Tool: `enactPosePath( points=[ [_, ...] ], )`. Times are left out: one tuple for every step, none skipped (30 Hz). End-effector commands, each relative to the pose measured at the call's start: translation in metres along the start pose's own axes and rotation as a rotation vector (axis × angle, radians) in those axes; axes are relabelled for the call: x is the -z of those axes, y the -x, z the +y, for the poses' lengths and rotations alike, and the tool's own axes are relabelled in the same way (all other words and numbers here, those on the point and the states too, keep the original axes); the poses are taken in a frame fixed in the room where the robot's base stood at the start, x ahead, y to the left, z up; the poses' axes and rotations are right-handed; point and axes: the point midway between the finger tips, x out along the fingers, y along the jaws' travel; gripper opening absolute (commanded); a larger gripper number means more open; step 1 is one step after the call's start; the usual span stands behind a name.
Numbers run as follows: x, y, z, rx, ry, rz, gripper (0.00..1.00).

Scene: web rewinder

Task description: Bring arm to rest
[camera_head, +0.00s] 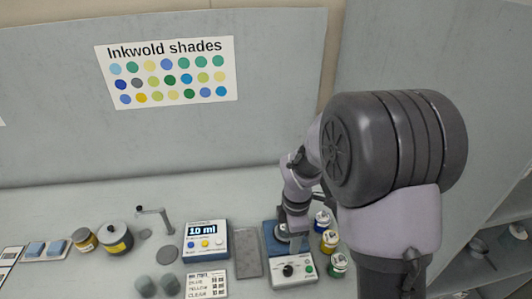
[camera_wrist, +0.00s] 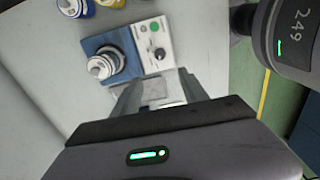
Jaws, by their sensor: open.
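My gripper (camera_wrist: 158,88) shows in the wrist view with its two grey fingers apart. I see nothing clamped between them; the bench surface and a pale flat patch show beyond. My arm (camera_head: 390,150) fills the right of the head view, bent, with its dark joint housing high and its links over the bench. In the head view I cannot make out the fingertips. The fingers lie near a small device with a blue pad (camera_wrist: 92,46) and a white control panel (camera_wrist: 155,45) with a black knob. A grey-and-white ringed container (camera_wrist: 105,63) stands on the pad.
Small jars with coloured labels (camera_head: 329,242) stand right of the device. Left of it are a grey tray (camera_head: 248,252), a scale reading 10 ml (camera_head: 206,240), a card (camera_head: 207,284) and dark yellow-banded pots (camera_head: 115,238). A grey wall panel (camera_head: 60,110) stands behind; shelves (camera_head: 500,255) are at right.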

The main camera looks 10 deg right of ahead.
Motion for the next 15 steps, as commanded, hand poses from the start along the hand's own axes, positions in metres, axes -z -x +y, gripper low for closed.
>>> enactPosePath(
  points=[
    [0.001, 0.009, -0.003, -0.025, -0.069, 0.006, 0.51],
    [0.002, 0.019, -0.006, -0.048, -0.144, 0.014, 0.51],
    [0.005, 0.035, -0.015, -0.083, -0.281, 0.034, 0.51],
    [0.007, 0.048, -0.025, -0.112, -0.403, 0.055, 0.51],
    [0.009, 0.061, -0.037, -0.140, -0.537, 0.083, 0.51],
    [0.013, 0.076, -0.056, -0.173, -0.726, 0.130, 0.51],
    [0.015, 0.086, -0.071, -0.193, -0.864, 0.170, 0.51],
    [0.018, 0.094, -0.086, -0.209, -0.999, 0.215, 0.51],
    [0.022, 0.101, -0.107, -0.221, -1.169, 0.276, 0.51],
    [0.024, 0.104, -0.121, -0.226, -1.286, 0.323, 0.51],
    [0.027, 0.106, -0.134, -0.226, -1.395, 0.371, 0.51],
    [0.029, 0.107, -0.150, -0.220, -1.522, 0.427, 0.51],
    [0.032, 0.107, -0.160, -0.213, -1.603, 0.467, 0.51],
    [0.033, 0.107, -0.169, -0.204, -1.674, 0.503, 0.51],
    [0.035, 0.106, -0.178, -0.191, -1.751, 0.542, 0.51]
  ],
)
